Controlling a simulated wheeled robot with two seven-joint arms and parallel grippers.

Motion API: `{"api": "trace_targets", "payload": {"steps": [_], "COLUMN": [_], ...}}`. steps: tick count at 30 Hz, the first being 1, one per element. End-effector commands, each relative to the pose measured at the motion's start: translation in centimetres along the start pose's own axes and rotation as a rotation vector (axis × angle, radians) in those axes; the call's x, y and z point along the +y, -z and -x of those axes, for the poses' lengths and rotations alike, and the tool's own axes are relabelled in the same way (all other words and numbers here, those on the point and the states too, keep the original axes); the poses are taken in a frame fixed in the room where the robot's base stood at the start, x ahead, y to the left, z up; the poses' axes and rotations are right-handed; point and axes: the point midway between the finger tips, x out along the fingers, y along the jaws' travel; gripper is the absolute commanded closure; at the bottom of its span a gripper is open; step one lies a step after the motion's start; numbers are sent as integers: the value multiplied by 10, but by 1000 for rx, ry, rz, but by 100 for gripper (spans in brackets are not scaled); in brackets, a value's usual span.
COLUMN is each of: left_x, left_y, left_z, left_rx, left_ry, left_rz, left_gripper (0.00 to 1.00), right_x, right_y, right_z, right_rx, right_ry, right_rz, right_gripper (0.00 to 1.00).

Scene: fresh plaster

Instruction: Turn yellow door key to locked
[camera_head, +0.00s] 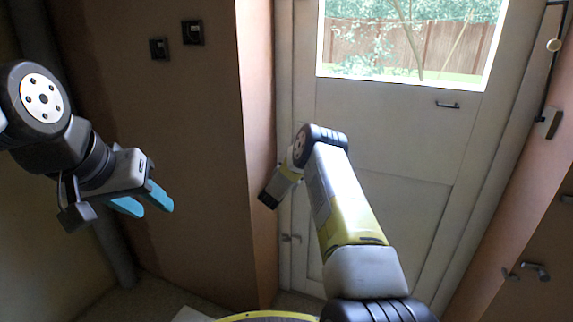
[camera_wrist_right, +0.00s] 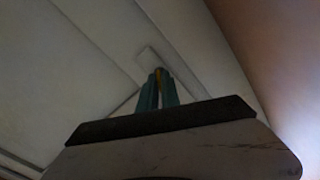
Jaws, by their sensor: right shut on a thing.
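The white door (camera_head: 380,150) with a window stands ahead in the head view. In the right wrist view my right gripper (camera_wrist_right: 159,85) has its teal fingers closed on a thin yellow piece, the yellow door key (camera_wrist_right: 159,74). The key is mostly hidden by the fingers. A pale plate (camera_wrist_right: 148,58) lies on the door just beyond the fingertips. In the head view my right arm reaches to the door's left edge, and its fingertips are hidden. My left gripper (camera_head: 142,202) is open and empty at the left, away from the door.
A small door handle (camera_head: 290,238) sits low at the door's left edge. A brown wall (camera_head: 255,130) borders the door on the left, close to my right wrist. Two dark switches (camera_head: 192,32) are on the left wall. A dark handle (camera_head: 447,105) is below the window.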

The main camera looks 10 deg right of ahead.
Motion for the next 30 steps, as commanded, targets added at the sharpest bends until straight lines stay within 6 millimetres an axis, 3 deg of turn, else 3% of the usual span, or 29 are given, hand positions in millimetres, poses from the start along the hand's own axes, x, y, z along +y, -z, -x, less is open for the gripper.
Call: {"api": "trace_targets", "payload": {"steps": [15, 30], "left_x": [0, 0], "left_y": [0, 0], "left_z": [0, 0], "left_rx": [0, 0], "left_ry": [0, 0], "left_rz": [0, 0], "left_gripper": [60, 60], "right_x": [0, 1], "right_y": [-2, -2], "right_z": [1, 1], "right_rx": [-4, -5], "right_ry": [1, 0], "right_rz": [395, 505], "right_gripper": [100, 100]}}
